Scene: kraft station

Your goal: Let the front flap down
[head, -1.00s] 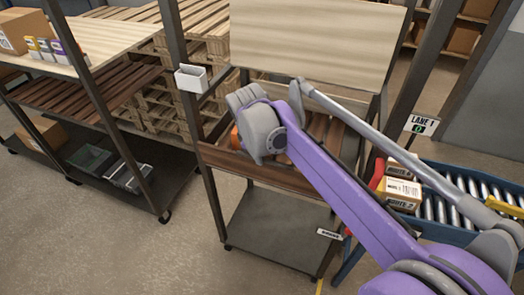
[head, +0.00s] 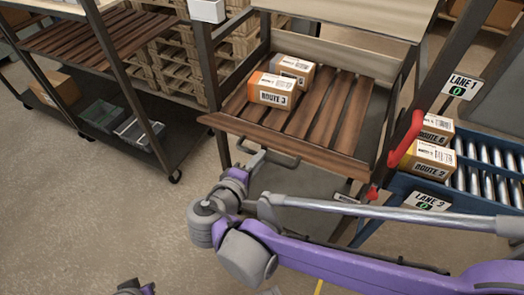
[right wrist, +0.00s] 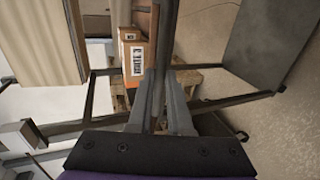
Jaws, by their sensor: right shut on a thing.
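The front flap (head: 290,140) is a brown wooden board along the front of the slatted shelf (head: 325,115). It stands up at the shelf's front edge; I cannot tell whether it leans outward. A dark bar handle (head: 284,161) is on its outer face. My right gripper (head: 256,160) is shut on this handle, in front of the flap. In the right wrist view the fingers (right wrist: 162,100) close at the flap, seen nearly edge-on. A small part of my left arm shows at the bottom edge of the head view; its jaws do not show.
A Route 3 box (head: 270,90) and another box (head: 294,68) stand on the shelf behind the flap. Dark posts frame the shelf. At right is a blue roller conveyor (head: 470,170) with boxes and a red part (head: 405,138). The floor in front is clear.

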